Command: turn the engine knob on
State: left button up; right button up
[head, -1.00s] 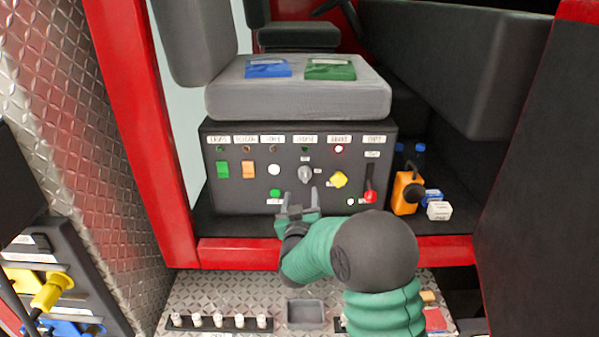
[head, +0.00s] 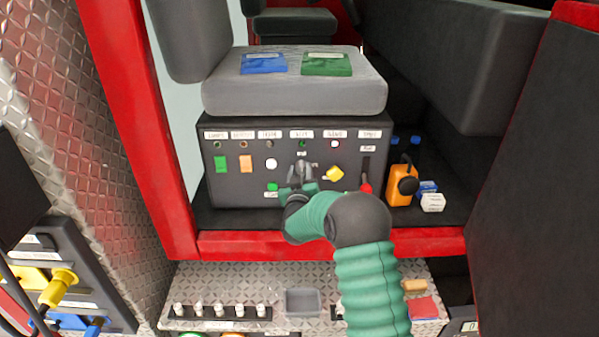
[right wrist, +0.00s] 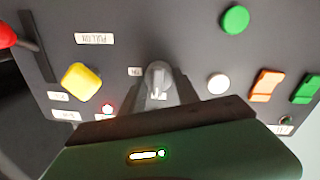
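The grey rotary knob (head: 301,172) is on the front of the black control panel (head: 235,193), below a small white label. The right wrist view shows the knob (right wrist: 158,76) upside down, with small labels beside it. My right gripper (head: 300,181) is at the knob. Its two dark fingers (right wrist: 158,92) stand on either side of the knob, apart from each other; whether they touch it is hard to tell. The knob's lower part is partly hidden by the gripper in the head view. My left gripper is not in view.
A yellow knob (head: 335,173), a white button (head: 271,164), a green button (head: 272,187) and a red lever (head: 365,186) are close by on the panel. An orange device (head: 400,186) stands to the right. The grey seat (head: 290,95) overhangs above.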

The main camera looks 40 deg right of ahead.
jog(key=shift+d+f, duration=0.1)
grip_shut()
jog(key=shift+b, duration=0.3)
jog(key=shift+f+m+b, duration=0.15)
jog(key=shift+m+b, duration=0.25)
jog(key=shift+b, duration=0.2)
jog(key=m+b, duration=0.6)
jog(key=b, duration=0.2)
jog(key=m+y+b, duration=0.1)
jog(key=m+b, duration=0.6)
jog(key=b, duration=0.2)
jog(key=shift+s+d+f, duration=0.1)
jog(key=shift+s+f, duration=0.05)
jog(key=shift+m+y+b, duration=0.3)
jog(key=shift+m+b, duration=1.25)
jog(key=shift+m, duration=0.15)
jog(key=shift+r, duration=0.2)
